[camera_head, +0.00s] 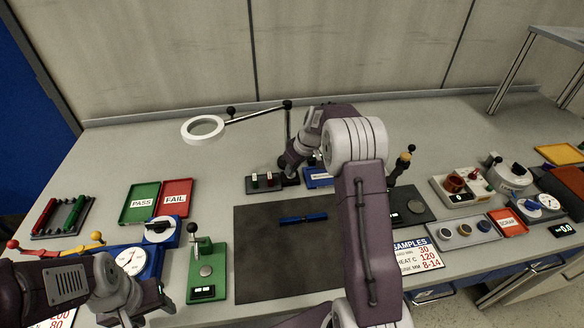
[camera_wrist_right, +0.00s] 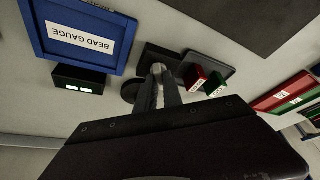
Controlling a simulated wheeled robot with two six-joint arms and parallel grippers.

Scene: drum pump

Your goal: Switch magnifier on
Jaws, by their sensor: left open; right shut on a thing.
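The magnifier is a white ring lens (camera_head: 203,129) on a thin dark arm (camera_head: 257,114) that runs right to an upright post (camera_head: 287,122). Its foot is largely hidden behind my right wrist. My right gripper (camera_head: 286,170) reaches down beside the post, above the bench. In the right wrist view its fingers (camera_wrist_right: 159,78) are shut on a small pale knob (camera_wrist_right: 157,68) at a dark base (camera_wrist_right: 158,52). I cannot tell whether this is the magnifier's switch, or whether the lamp is lit. My left gripper (camera_head: 148,308) is open at the lower left, far from the magnifier.
A small tray with red (camera_wrist_right: 196,76) and green (camera_wrist_right: 214,83) blocks is close beside the right fingers. A blue BEAD GAUGE tray (camera_wrist_right: 125,50) and a black box (camera_wrist_right: 79,80) lie on the other side. A dark mat (camera_head: 262,265) holds a blue bar (camera_head: 303,218).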

